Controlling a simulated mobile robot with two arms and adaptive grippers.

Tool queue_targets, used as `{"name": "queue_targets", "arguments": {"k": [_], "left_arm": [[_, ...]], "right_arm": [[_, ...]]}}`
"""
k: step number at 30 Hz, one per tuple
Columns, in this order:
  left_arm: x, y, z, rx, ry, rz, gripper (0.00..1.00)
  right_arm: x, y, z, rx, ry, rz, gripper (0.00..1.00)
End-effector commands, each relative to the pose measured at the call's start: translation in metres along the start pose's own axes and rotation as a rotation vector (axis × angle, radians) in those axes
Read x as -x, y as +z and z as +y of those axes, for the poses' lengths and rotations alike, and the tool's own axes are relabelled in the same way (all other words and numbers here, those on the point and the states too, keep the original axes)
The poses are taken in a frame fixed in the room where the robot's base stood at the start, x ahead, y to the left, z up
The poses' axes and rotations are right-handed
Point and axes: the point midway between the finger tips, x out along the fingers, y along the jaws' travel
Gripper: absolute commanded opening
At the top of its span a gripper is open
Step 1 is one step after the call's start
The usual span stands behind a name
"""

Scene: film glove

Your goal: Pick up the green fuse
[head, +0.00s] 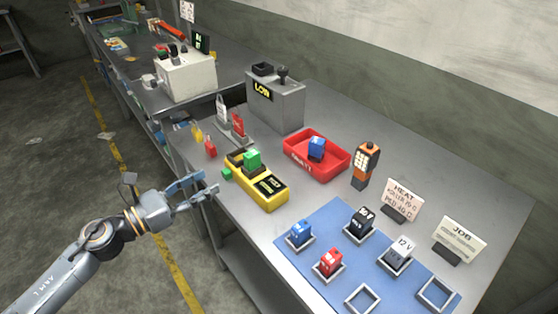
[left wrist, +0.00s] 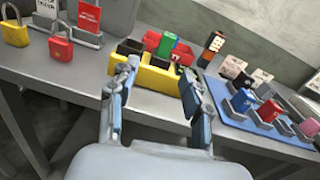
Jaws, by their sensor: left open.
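A green fuse (head: 252,158) stands upright in the yellow tester box (head: 270,190) near the table's left edge. In the left wrist view, the green fuse (left wrist: 167,45) rises behind the yellow box (left wrist: 150,80). My left gripper (head: 209,190) is open and empty, off the table's left edge and short of the yellow box. In the left wrist view its fingers (left wrist: 160,72) are spread before the box. My right gripper is out of view.
A red tray (head: 335,172) with a blue fuse (head: 317,148) lies behind the box. Red and yellow padlocks (head: 210,147) are at the table edge. A blue mat (head: 310,228) with several fuses lies to the right. A grey unit (head: 280,107) stands behind.

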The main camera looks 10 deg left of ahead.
Motion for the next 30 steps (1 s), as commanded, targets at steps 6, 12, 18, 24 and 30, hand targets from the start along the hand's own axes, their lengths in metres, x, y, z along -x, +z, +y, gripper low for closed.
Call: {"name": "queue_targets", "arguments": {"k": [6,12,18,24,30], "left_arm": [[-0.019,0.013,-0.01,-0.074,-0.032,-0.004,0.49],[-0.059,0.014,-0.011,-0.07,-0.031,-0.005,0.49],[-0.084,0.01,-0.012,-0.068,-0.03,-0.003,0.49],[-0.1,0.01,-0.011,-0.065,-0.029,-0.003,0.49],[-0.13,0.008,-0.011,-0.064,-0.029,-0.004,0.49]], "right_arm": [[0.009,-0.001,-0.001,-0.001,-0.001,0.0,0.77],[0.026,-0.002,-0.013,-0.005,-0.016,-0.001,0.77],[0.033,-0.002,-0.013,-0.003,-0.016,-0.001,0.77],[0.041,-0.002,-0.007,-0.001,-0.009,-0.002,0.77],[0.053,-0.003,-0.005,-0.001,-0.008,-0.002,0.77]]}}
